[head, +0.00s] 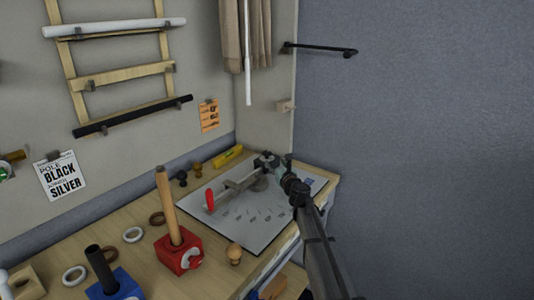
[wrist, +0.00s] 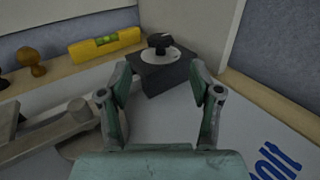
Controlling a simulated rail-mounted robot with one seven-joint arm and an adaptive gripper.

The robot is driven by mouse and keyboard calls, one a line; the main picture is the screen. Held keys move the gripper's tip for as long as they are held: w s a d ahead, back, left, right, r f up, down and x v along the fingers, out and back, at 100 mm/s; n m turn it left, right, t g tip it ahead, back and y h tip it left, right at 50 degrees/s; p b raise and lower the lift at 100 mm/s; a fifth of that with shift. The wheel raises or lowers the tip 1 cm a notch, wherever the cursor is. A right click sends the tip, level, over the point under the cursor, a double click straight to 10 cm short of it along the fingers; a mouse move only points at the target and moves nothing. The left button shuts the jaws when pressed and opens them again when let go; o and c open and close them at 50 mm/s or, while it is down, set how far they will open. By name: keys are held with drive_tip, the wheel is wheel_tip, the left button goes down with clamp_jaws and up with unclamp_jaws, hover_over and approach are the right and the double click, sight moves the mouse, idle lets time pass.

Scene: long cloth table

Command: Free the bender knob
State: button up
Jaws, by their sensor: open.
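The bender knob (wrist: 160,42) is a small black knob on a pale round disc. It sits on top of a dark block (wrist: 165,75), ahead of my gripper in the wrist view. My gripper (wrist: 161,82) is open, with its two green-grey fingers apart and nothing held between them. The knob shows beyond the gap between the fingertips, and I see no contact. The bender's grey metal arm (wrist: 45,135) lies at the left of the wrist view. In the head view the bender (head: 240,184) has a red handle (head: 210,200), and my arm reaches its far end from the right.
The bender lies on a white printed sheet (head: 235,230) at the table's right end. A yellow level (wrist: 104,46) and wooden knobs stand behind it. A wall corner is close behind the dark block. A red block with a wooden rod (head: 178,250) stands at front left.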

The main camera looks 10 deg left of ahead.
sight(267, 152)
drive_tip(key=p+x, duration=0.1)
drive_tip(key=x, duration=1)
drive_tip(key=shift+w+a, duration=0.1)
drive_tip(key=shift+w, duration=0.1)
drive_tip(key=c, duration=1.2)
